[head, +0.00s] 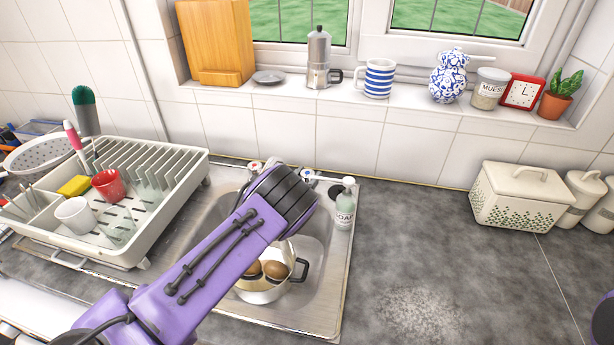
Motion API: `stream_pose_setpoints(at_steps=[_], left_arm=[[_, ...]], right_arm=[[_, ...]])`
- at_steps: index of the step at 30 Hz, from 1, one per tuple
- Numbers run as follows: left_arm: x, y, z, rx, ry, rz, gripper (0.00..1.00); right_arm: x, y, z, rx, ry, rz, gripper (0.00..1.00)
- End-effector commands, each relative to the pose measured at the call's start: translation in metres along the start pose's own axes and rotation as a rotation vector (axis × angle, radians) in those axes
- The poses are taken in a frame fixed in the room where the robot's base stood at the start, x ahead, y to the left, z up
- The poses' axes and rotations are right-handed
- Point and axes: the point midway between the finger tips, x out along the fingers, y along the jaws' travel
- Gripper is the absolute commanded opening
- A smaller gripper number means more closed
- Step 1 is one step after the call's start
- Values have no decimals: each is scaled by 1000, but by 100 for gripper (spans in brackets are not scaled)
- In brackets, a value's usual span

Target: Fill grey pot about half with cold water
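A light grey pot (262,295) with a dark handle stands in the sink basin (318,252). Brown, egg-like round things show inside it. My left arm crosses over the sink, and its dark gripper end (287,198) is above the pot, near the taps. Its fingertips are hidden, so I cannot tell if they are open or shut. One tap top (254,167) shows left of the gripper and another (308,174) right of it. The spout and most of the pot's left side are hidden by my arm. My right gripper is out of view.
A soap bottle (344,206) stands at the sink's right rim. A dish rack (150,218) with cups and a yellow sponge (75,186) is on the left. A bread bin (520,196) stands at the right. The counter (425,245) between is clear.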

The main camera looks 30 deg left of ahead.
Motion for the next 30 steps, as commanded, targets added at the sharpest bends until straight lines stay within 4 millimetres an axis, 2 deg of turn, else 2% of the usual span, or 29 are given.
stream_pose_setpoints(at_steps=[11, 30], left_arm=[[0, 1, 1, -1, 2, -40, 25], [0, 2, 4, -2, 0, -469, 25]], right_arm=[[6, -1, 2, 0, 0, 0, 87], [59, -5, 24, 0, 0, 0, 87]])
